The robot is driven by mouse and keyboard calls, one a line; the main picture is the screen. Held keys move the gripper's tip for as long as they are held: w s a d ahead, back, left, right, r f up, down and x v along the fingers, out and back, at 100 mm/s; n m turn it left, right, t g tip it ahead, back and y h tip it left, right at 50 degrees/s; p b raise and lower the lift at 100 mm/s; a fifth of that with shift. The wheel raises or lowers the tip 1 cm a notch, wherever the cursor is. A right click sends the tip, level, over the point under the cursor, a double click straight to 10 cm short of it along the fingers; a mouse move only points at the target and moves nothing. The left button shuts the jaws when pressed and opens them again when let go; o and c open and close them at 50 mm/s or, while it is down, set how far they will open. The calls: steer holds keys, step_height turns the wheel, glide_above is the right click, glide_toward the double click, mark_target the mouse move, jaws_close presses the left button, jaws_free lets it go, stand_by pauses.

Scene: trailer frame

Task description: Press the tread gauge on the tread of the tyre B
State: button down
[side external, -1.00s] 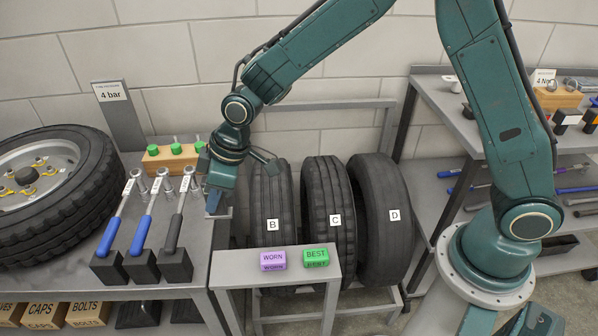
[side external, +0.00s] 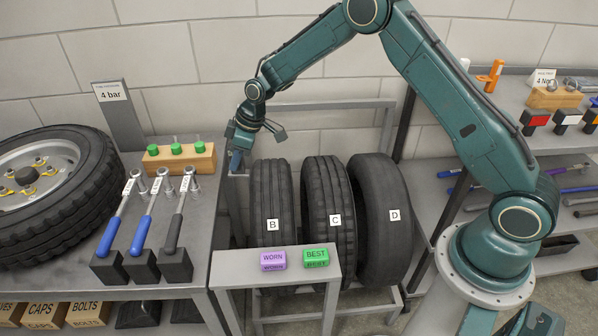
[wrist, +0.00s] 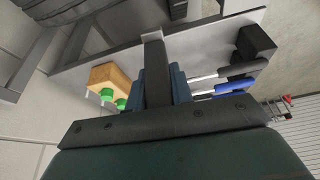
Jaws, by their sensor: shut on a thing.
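Tyre B (side external: 270,185) stands upright in the rack, the leftmost of three tyres, with its white B label facing front. My gripper (side external: 236,168) is beside the top left of tyre B in the side external view, with a small visible gap. In the wrist view my blue fingers (wrist: 168,88) are shut on a dark grey bar, which appears to be the tread gauge (wrist: 156,72). Its far end shows lighter grey. In the side external view the gauge is small and mostly hidden by my fingers. I see no contact with the tread.
Tyres C (side external: 330,190) and D (side external: 385,190) stand to the right. A purple WORN block (side external: 272,260) and green BEST block (side external: 316,258) sit on the front shelf. Torque wrenches (side external: 148,215) and a wooden block with green caps (side external: 180,160) are on the left bench.

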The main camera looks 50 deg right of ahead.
steer(key=w+d+f, duration=0.2)
steer(key=d+f, duration=0.1)
steer(key=d, duration=0.4)
steer(key=w+d+f, duration=0.1)
steer(key=d+f, duration=0.2)
steer(key=d, duration=0.5)
steer(key=shift+w, duration=0.35)
steer(key=shift+a+f, duration=0.1)
steer(key=shift+f, duration=0.05)
steer(key=shift+f, duration=2.7)
steer(key=shift+f, duration=0.75)
steer(key=shift+r, duration=0.15)
steer(key=shift+r, duration=2.95)
steer(key=shift+a, duration=0.1)
